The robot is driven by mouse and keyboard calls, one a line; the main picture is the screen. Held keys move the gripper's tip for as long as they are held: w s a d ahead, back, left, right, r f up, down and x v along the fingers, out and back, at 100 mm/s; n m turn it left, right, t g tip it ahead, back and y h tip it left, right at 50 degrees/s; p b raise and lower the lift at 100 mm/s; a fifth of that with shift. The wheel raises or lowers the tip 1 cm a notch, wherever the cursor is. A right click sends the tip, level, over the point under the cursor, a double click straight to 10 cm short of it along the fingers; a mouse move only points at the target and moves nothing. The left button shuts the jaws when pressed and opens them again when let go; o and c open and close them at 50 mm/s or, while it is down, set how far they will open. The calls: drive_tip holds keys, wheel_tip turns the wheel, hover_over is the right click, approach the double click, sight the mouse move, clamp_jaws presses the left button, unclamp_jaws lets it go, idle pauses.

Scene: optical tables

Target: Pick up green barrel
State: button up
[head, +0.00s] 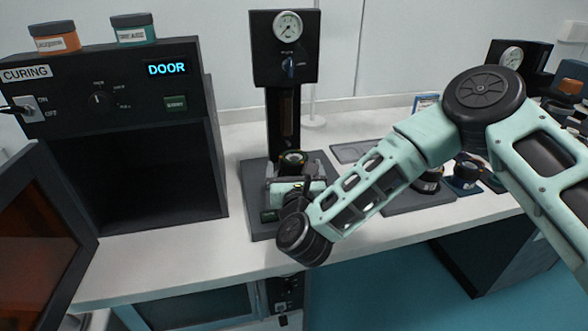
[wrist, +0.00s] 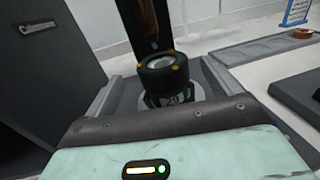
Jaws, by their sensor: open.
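A short dark barrel (head: 291,162) with a black ring on top stands upright on the base of the gauge press. It also shows in the wrist view (wrist: 164,76), with small orange marks on the ring and a number, seemingly 20, on its lower part. My gripper (head: 292,180) is open, low over the press base, close in front of the barrel.
The press (head: 285,50) with its column rises right behind the barrel. A curing box (head: 110,100) with an open door (head: 38,240) stands left, with two jars on top. Other devices crowd the right of the white table (head: 190,255), partly behind my arm.

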sight(293, 153)
drive_tip(key=w+p, duration=0.1)
drive_tip(key=w, duration=0.1)
drive_tip(key=w+p, duration=0.1)
drive_tip(key=w, duration=0.2)
drive_tip(key=shift+w+a+r, duration=0.2)
drive_tip(key=shift+w+f, duration=0.1)
drive_tip(key=shift+w, duration=0.4)
drive_tip(key=c, duration=1.1)
